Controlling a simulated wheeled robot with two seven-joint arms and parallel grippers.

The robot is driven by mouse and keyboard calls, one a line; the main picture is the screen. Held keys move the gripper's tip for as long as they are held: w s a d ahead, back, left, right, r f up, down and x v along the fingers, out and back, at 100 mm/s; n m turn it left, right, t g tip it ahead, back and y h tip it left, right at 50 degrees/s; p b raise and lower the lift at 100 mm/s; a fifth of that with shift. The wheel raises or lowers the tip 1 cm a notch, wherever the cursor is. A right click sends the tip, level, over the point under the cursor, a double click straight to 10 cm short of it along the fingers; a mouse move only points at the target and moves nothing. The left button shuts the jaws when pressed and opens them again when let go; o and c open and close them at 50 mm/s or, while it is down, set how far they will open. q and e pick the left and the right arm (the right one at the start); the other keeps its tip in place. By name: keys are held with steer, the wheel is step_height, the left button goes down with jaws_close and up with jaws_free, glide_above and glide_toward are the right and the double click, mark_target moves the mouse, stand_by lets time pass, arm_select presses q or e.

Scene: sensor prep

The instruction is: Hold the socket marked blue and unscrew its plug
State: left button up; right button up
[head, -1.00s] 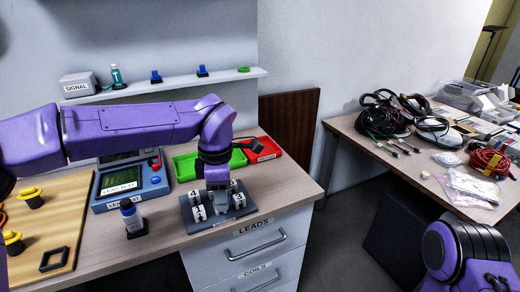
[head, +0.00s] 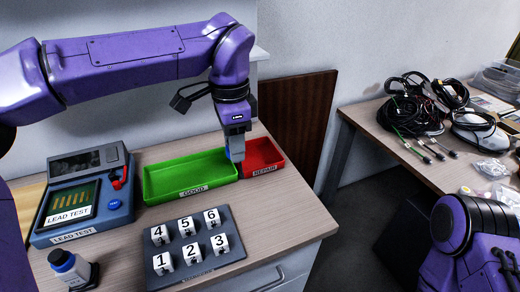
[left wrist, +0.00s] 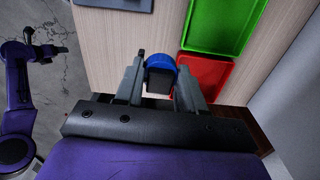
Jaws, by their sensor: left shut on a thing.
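My left gripper (head: 236,150) is above the bench by the near ends of the green and red trays. It is shut on a small blue piece (head: 237,147), mostly hidden by the fingers in the head view. In the left wrist view, the piece has a rounded blue part (left wrist: 161,63) and a dark block-like part (left wrist: 158,83) between the two fingers (left wrist: 160,88). I cannot tell socket from plug on it, or how high it is held.
A green GOOD tray (head: 185,178) and a red REPAIR tray (head: 262,155) stand on the bench. In front is a dark rack (head: 228,216) with numbered white blocks. Cables (head: 410,110) lie on another table.

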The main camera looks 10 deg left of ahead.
arm_select(q)
steer(key=w+d+f+p, duration=0.1)
steer(key=w+f+p, duration=0.25)
steer(key=w, duration=0.35)
steer(key=p, duration=0.2)
glide_above(257, 159)
steer(key=shift+n, duration=0.3)
step_height(257, 159, down, 6)
steer(key=shift+r, duration=0.1)
step_height(257, 159, down, 3)
steer(key=shift+r+p, duration=0.15)
steer(key=shift+p, duration=0.3)
steer(key=shift+f, duration=0.5)
steer(key=o, duration=1.2)
steer(key=shift+c, duration=0.2)
step_height(257, 159, up, 12)
steer(key=b, duration=0.1)
